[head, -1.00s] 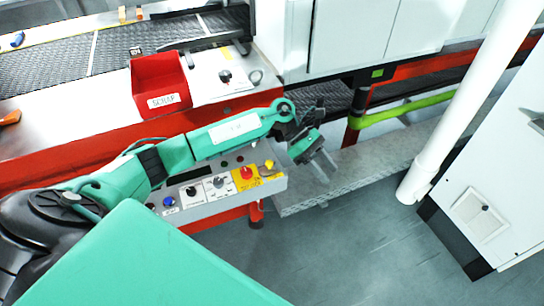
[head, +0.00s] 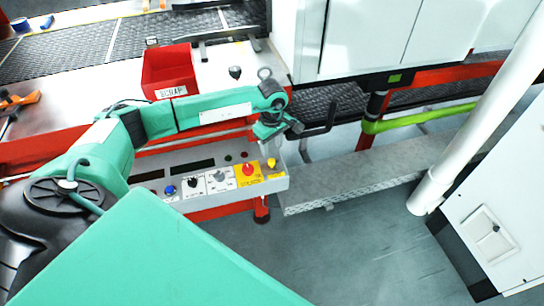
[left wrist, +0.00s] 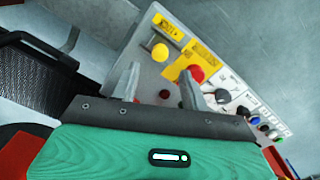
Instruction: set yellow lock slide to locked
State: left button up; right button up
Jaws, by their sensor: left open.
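The yellow lock slide (head: 271,163) is a round yellow knob at the right end of the grey control panel (head: 192,203). In the left wrist view the yellow knob (left wrist: 160,52) sits beside a slot and a yellow label. My left gripper (head: 278,147) is just above and behind that end of the panel, pointing down. In the left wrist view my left gripper (left wrist: 164,88) has its fingers apart with nothing between them. The knob lies beyond the fingertips, apparently apart from them. My right gripper is not in view.
A red emergency button (left wrist: 195,73) sits next to the knob, with a black selector (left wrist: 223,96) and other buttons further along. A red scrap bin (head: 168,72) stands on the bench behind. A white post (head: 480,115) and cabinet are at the right.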

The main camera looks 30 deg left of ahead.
aim_at(272, 160)
pick_arm(q)
notch_tip(272, 160, down, 6)
jog(key=shift+r+p, duration=0.1)
jog(key=shift+p, duration=0.25)
jog(key=shift+f, duration=0.55)
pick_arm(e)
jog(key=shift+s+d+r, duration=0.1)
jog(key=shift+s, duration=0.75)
pick_arm(q)
grip_shut()
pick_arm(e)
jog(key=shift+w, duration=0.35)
